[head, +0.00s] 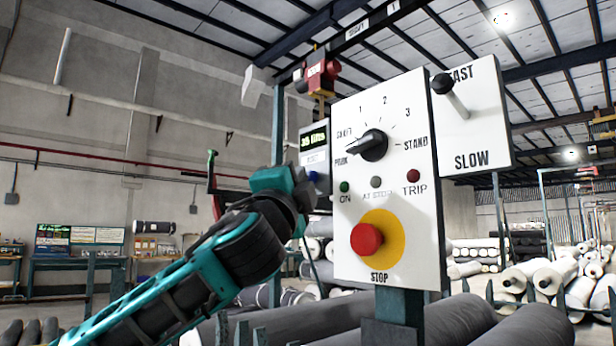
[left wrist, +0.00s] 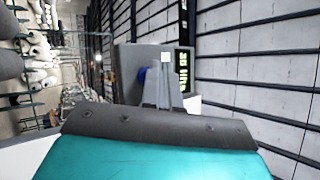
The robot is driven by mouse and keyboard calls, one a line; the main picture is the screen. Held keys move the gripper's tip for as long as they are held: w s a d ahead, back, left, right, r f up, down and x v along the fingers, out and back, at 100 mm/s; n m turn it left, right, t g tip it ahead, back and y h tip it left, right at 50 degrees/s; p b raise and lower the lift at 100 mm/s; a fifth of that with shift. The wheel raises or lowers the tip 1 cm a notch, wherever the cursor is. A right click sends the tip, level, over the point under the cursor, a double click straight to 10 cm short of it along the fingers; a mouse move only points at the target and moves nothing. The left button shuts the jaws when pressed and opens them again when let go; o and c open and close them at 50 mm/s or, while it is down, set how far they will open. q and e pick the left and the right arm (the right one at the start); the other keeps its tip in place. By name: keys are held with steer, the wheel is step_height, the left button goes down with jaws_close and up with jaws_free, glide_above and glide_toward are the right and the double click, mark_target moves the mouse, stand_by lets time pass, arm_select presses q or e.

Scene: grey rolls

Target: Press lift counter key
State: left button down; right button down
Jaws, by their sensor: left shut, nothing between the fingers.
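The lift counter (head: 315,152) is a small grey box with a green-lit display, left of the white control panel in the head view. In the left wrist view the counter (left wrist: 128,62) appears turned sideways, with the display (left wrist: 183,72) at right. The blue key (left wrist: 142,75) shows just left of the fingers. My left gripper (left wrist: 166,60) is shut and empty, its tips in front of the counter's face. I cannot tell whether they touch it. My right gripper is not in view.
The white panel (head: 345,225) carries a dark rotary knob (head: 372,145), lamps and a red stop button (head: 367,239), close right of my left gripper. A FAST/SLOW lever plate (head: 480,130) stands farther right. Grey rolls (head: 450,320) lie below.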

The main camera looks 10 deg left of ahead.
arm_select(q)
steer(key=shift+w+d, duration=0.15)
steer(key=shift+w, duration=0.05)
steer(key=shift+s, duration=0.1)
stand_by(0.4)
steer(key=shift+s+a, duration=0.55)
steer(key=shift+s, duration=0.1)
steer(key=s+a, duration=0.1)
steer(key=s, duration=0.1)
steer(key=s+a+b, duration=0.1)
steer(key=s+a, duration=0.1)
stand_by(0.4)
steer(key=shift+w+f, duration=0.1)
steer(key=shift+f, duration=0.05)
stand_by(0.5)
